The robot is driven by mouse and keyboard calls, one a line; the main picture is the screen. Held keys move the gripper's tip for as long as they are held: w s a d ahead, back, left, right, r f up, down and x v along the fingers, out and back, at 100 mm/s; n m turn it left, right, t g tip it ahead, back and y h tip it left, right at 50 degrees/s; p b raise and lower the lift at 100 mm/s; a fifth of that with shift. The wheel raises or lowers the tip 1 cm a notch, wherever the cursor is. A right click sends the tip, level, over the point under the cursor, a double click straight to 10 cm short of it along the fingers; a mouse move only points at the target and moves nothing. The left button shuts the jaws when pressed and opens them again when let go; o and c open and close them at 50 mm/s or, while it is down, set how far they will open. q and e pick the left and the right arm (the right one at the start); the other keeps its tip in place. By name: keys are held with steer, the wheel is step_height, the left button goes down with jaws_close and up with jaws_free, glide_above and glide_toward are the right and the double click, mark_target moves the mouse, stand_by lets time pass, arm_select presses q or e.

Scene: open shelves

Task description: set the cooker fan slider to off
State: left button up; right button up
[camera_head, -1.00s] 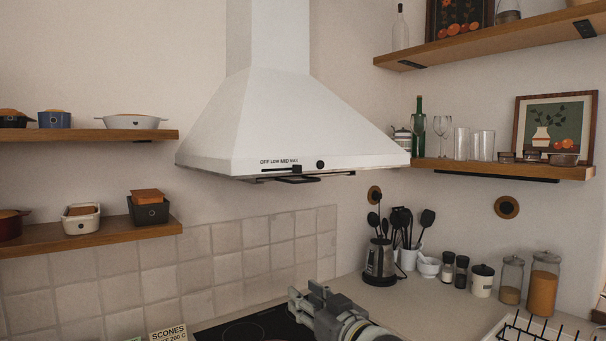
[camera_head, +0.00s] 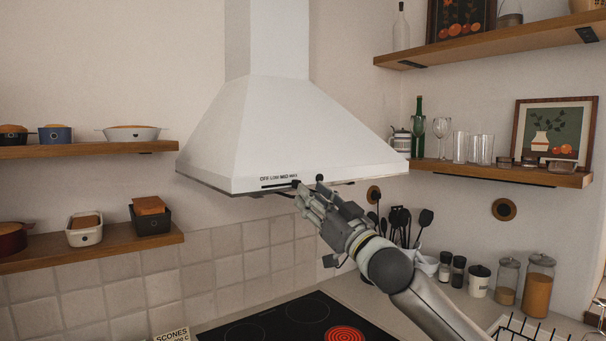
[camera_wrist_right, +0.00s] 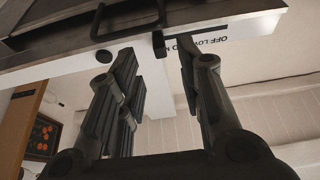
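The white cooker hood (camera_head: 285,125) hangs on the wall, with OFF LOW MED MAX printed along its front lip. The small dark fan slider knob (camera_head: 296,184) is at the MAX end of its slot, at the right end of the labels. My right gripper (camera_head: 304,192) is just below it, fingers pointing up. In the right wrist view, the slider knob (camera_wrist_right: 159,43) appears between the two fingertips (camera_wrist_right: 155,54), which are apart and hold nothing. I cannot tell whether a finger touches the knob. My left gripper is in neither view.
A round black knob (camera_head: 320,178) sits right of the slider, and a dark rail (camera_wrist_right: 128,20) runs under the hood edge. Below is a black hob (camera_head: 270,322) with one glowing red ring. Utensils and jars stand on the counter to the right.

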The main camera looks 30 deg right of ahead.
mark_target(297, 184)
steer(key=p+x, duration=0.2)
steer(key=x, duration=0.2)
steer(key=shift+w, duration=0.15)
jaws_close()
